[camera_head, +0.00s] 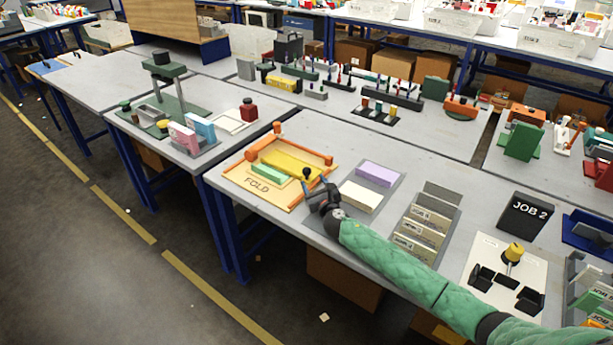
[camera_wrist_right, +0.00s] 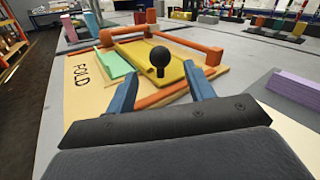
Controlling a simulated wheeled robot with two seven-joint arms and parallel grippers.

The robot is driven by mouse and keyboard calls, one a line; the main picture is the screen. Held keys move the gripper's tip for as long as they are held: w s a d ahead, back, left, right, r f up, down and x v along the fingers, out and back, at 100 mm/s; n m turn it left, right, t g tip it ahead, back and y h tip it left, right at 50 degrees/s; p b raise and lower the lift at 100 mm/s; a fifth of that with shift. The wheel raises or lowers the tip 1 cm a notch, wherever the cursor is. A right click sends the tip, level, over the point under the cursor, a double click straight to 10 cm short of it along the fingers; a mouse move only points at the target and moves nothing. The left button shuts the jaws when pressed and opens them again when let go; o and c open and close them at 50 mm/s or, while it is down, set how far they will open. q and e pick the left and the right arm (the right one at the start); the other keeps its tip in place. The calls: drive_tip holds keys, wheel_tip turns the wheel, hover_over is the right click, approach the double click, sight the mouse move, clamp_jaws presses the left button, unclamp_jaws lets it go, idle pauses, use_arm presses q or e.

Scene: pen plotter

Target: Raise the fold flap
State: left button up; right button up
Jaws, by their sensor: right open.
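The fold station is a tan board (camera_head: 240,188) marked FOLD with orange rails, on the near table. Its yellow fold flap (camera_head: 290,164) lies low inside the rails; it also shows in the right wrist view (camera_wrist_right: 165,75). A black ball knob (camera_head: 306,172) stands at the flap's near right side; in the right wrist view the knob (camera_wrist_right: 159,56) shows between the fingers. My right gripper (camera_head: 318,187) is open, its two blue fingers spread either side of the knob, apparently not touching it. My left gripper is not in view.
Right of the station lie a cream stack (camera_head: 361,196) and a lilac stack (camera_head: 380,173) on a grey mat. A card rack (camera_head: 425,222) and a black JOB 2 block (camera_head: 525,214) stand further right. An orange post (camera_head: 278,128) rises at the station's back corner.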

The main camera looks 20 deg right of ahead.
sight(309, 174)
drive_tip(key=shift+w+r, duration=0.15)
drive_tip(key=shift+w, duration=0.35)
drive_tip(key=w, duration=0.3)
drive_tip(key=w+p, duration=0.1)
drive_tip(key=w, duration=0.1)
drive_tip(key=shift+w+a, duration=0.25)
drive_tip(key=shift+w, duration=0.05)
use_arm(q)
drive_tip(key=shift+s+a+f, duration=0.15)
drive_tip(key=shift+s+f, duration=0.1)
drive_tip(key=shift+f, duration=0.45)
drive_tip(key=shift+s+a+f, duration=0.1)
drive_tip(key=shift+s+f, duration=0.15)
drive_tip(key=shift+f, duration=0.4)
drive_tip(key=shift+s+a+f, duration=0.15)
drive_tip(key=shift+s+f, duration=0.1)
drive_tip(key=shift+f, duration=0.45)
use_arm(e)
drive_tip(key=shift+w, duration=0.6)
clamp_jaws()
